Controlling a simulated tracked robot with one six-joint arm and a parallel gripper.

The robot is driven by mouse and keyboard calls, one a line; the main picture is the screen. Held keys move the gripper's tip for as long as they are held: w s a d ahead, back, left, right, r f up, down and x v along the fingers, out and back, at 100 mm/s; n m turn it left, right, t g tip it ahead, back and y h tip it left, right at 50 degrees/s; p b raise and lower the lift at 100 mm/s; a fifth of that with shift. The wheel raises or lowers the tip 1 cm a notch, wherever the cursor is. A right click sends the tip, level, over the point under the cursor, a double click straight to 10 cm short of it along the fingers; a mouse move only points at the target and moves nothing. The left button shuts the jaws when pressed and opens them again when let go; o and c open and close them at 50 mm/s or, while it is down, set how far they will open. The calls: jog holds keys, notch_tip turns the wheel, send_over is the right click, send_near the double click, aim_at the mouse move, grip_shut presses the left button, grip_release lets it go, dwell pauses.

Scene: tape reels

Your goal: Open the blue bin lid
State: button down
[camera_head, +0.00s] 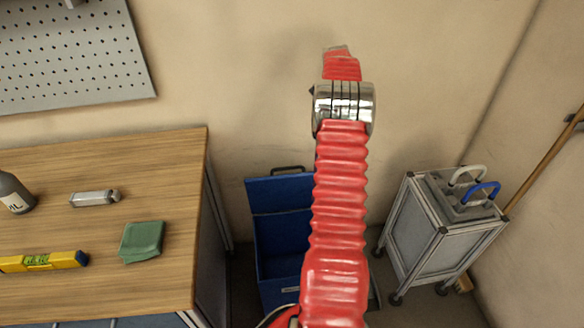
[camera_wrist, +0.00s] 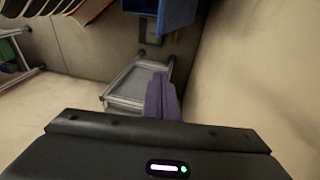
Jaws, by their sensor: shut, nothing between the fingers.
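The blue bin (camera_head: 280,257) stands on the floor against the back wall in the head view, right of the workbench. Its blue lid (camera_head: 278,193) stands raised at the back, with a dark handle (camera_head: 288,170) on its top edge. The bin's inside shows, and my red arm hides its right part. In the wrist view, a blue box shape at the top edge looks like part of the bin (camera_wrist: 170,14). My gripper (camera_wrist: 162,98) shows there with its dark purple fingers together and empty, apart from the blue shape. In the head view I cannot make out the fingers.
The wooden workbench (camera_head: 170,166) at left holds a bottle (camera_head: 14,194), a silver cylinder (camera_head: 95,198), a green cloth (camera_head: 142,241) and a yellow level (camera_head: 42,261). A grey wheeled cart (camera_head: 432,240) stands right of the bin. A pegboard (camera_head: 72,62) hangs on the wall.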

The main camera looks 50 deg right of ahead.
jog(key=s+d+r+n+t+h, duration=0.1)
jog(key=s+d+r+n+h, duration=0.1)
jog(key=d+r+n+h, duration=0.4)
jog(key=s+d+r+n+h, duration=0.2)
jog(key=d+n+h, duration=0.25)
jog(key=d, duration=0.25)
jog(key=w+a+f+n+t+y, duration=0.45)
jog(key=w+a+n+t, duration=0.5)
jog(key=n, duration=0.65)
jog(key=a+f+n+y, duration=0.3)
jog(key=a+f+n, duration=0.1)
jog(key=a, duration=0.5)
jog(key=a+f+n+g+y, duration=0.1)
jog(key=a+f+n+y, duration=0.2)
jog(key=a, duration=0.6)
jog(key=shift+s+a+f+n+y, duration=0.3)
jog(key=shift+f+n+y, duration=0.1)
jog(key=shift+f+n, duration=0.35)
jog(key=shift+w+g, duration=0.1)
jog(key=shift+g, duration=0.15)
